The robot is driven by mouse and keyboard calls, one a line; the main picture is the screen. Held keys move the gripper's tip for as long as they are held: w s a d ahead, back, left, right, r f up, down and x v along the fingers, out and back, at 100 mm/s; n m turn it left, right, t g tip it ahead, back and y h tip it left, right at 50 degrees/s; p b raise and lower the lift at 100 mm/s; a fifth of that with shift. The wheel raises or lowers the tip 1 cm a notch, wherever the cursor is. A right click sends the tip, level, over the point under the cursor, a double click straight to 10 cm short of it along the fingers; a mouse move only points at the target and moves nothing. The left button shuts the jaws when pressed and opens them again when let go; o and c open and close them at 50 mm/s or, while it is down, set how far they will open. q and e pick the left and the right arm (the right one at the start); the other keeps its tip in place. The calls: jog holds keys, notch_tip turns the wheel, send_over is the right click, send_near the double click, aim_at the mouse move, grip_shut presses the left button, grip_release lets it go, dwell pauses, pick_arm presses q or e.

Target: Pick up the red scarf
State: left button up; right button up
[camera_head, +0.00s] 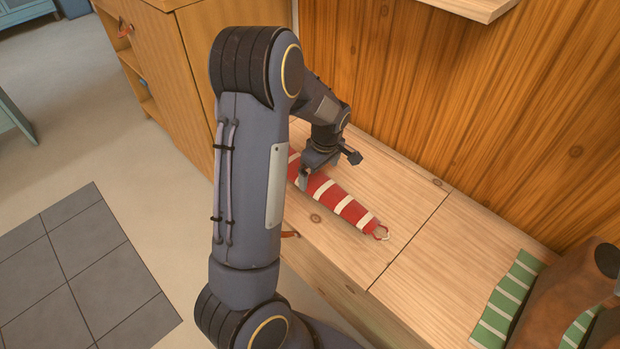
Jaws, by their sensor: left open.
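A red scarf (326,191) with cream stripes lies rolled or folded long on the light wooden bench top (400,182). Its near right end narrows to a pale ring or loop. Its far left part is hidden behind my left arm. My left gripper (304,178) is right at the scarf's upper left part, with a finger against or just over it; I cannot tell whether it touches. The gripper is open, and its fingers are partly hidden. My right gripper is not in view.
A wooden plank wall (450,110) rises behind the bench. A shelf edge (480,6) juts out above.

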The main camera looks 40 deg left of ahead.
aim_at(317, 179)
pick_arm(q)
jog(key=f, duration=0.1)
jog(key=f+b, duration=0.1)
jog(key=f, duration=0.1)
jog(key=f+b, duration=0.1)
jog(key=shift+s+a+f, duration=0.15)
jog(key=shift+a+f, duration=0.15)
jog(key=shift+a, duration=0.05)
jog(key=shift+r, duration=0.1)
jog(key=c, duration=1.1)
